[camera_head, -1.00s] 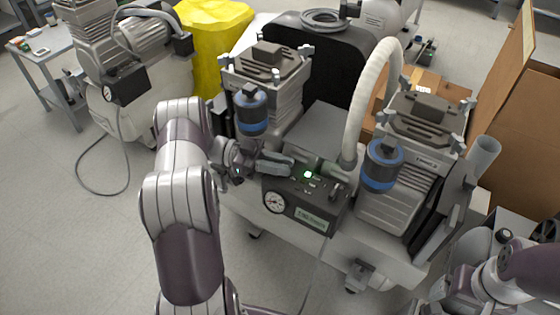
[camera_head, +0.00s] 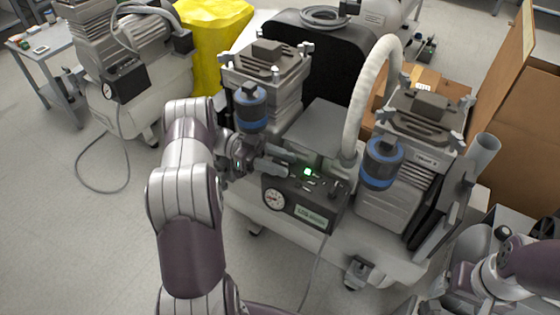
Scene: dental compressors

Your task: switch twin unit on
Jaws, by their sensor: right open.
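The twin unit (camera_head: 335,130) is a pale compressor with two ribbed motor heads and two blue-banded filters. Its dark control box (camera_head: 298,200) faces me, with a round gauge, small switches, a lit green light (camera_head: 308,172) and a label plate. My left gripper (camera_head: 285,160) is at the upper left edge of the control box, its fingers pointing right towards the green light. Whether it touches the box, and how far its fingers are apart, I cannot tell. My right arm (camera_head: 500,275) is at the lower right; its gripper's fingertips are not clearly visible.
Another compressor (camera_head: 125,80) stands at the left, with a cable on the floor. A yellow bin (camera_head: 212,35) and a black tank (camera_head: 315,55) are behind the unit. A white hose (camera_head: 365,90) arches over it. Cardboard boxes (camera_head: 525,120) stand at the right. The floor at lower left is clear.

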